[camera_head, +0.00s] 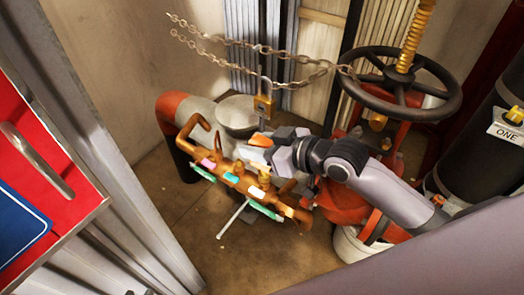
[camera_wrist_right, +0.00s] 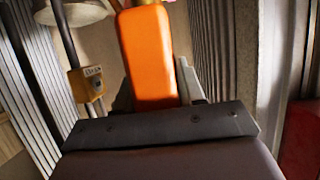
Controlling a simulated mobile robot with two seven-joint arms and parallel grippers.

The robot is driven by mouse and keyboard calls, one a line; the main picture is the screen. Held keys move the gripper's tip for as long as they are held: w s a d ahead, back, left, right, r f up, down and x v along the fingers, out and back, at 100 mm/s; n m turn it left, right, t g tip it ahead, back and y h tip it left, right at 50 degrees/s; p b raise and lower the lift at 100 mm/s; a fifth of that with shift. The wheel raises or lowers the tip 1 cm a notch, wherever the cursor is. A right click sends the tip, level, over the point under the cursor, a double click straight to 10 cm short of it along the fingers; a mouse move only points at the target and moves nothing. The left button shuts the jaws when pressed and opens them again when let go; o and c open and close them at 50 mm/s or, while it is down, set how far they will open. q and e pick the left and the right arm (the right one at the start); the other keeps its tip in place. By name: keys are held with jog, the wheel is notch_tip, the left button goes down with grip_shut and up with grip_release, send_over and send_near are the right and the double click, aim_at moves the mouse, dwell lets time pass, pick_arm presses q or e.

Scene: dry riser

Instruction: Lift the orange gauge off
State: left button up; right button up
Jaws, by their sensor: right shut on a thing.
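The orange gauge (camera_head: 260,141) shows as a small orange block at the tip of my right gripper (camera_head: 274,147), just above the copper pipe manifold (camera_head: 232,177). In the right wrist view the orange gauge (camera_wrist_right: 146,55) is a long rounded block standing up between the fingers of my right gripper (camera_wrist_right: 158,98). The gripper is shut on it. Its lower end is hidden by the gripper, and I cannot tell whether it touches the manifold. My left gripper is not in view.
A chain (camera_head: 235,42) with a brass padlock (camera_head: 263,104) hangs behind the gripper. A black handwheel (camera_head: 398,82) on a red valve stands to the right. A red cabinet door (camera_head: 60,165) is at the left. Bare floor (camera_head: 232,262) lies in front of the manifold.

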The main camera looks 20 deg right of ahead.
jog(key=shift+r, duration=0.2)
